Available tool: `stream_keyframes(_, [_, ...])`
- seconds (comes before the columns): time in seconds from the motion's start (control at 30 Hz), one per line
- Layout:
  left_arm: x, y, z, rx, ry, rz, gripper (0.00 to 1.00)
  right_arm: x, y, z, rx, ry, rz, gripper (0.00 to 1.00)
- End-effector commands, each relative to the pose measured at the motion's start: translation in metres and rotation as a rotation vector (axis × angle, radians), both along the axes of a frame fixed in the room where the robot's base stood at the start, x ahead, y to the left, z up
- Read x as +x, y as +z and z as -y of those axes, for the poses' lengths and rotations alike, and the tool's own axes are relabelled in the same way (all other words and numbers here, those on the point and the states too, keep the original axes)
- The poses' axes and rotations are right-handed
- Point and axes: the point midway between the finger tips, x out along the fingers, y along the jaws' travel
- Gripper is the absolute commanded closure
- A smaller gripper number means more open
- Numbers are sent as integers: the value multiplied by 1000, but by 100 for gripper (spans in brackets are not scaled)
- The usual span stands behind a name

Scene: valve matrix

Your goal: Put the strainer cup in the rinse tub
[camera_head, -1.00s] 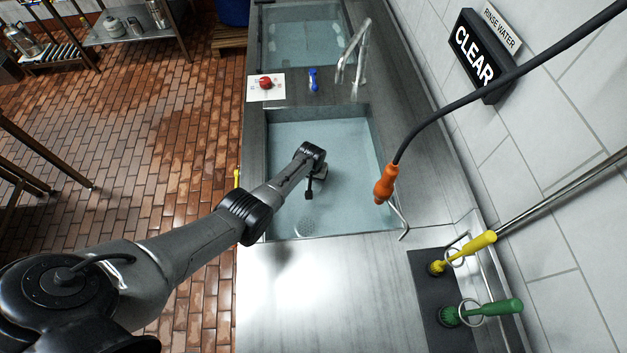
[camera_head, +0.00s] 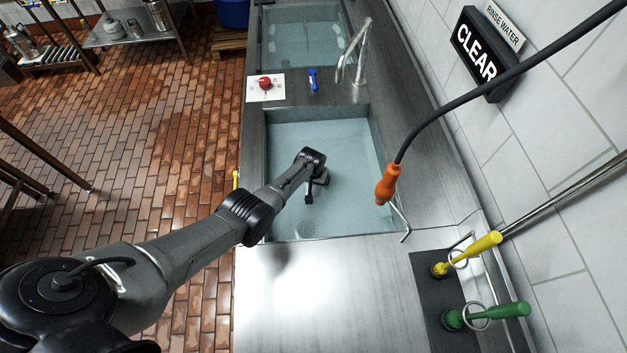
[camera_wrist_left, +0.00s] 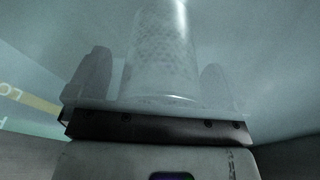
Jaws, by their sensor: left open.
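The strainer cup (camera_wrist_left: 163,50) is a pale, perforated cylinder in the left wrist view. It stands between the two fingers of my left gripper (camera_wrist_left: 153,65), with visible gaps on both sides. The gripper is open. In the head view my left gripper (camera_head: 316,192) reaches down inside the near water-filled tub (camera_head: 285,115), under the sign reading rinse water, clear. The wrist hides the cup in that view. My right gripper is not in view.
An orange spray nozzle (camera_head: 386,184) hangs on a black hose at the tub's right edge. A faucet (camera_head: 352,52), a red knob (camera_head: 265,84) and a blue handle (camera_head: 313,79) stand behind. Yellow (camera_head: 480,244) and green (camera_head: 500,311) brushes sit at front right. The front counter (camera_head: 330,300) is clear.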

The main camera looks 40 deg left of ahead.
Motion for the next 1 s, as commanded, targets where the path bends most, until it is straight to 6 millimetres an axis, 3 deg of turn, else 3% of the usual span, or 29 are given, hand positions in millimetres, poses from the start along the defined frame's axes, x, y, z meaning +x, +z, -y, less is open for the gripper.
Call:
stream_keyframes(0.27, [0, 6, 0, 0, 0, 0, 2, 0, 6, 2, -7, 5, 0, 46])
stream_keyframes(0.6, [-8, 61, 3, 1, -1, 1, 2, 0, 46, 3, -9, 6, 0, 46])
stream_keyframes(1.0, [-14, 111, 7, 0, 0, 2, 2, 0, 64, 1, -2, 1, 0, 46])
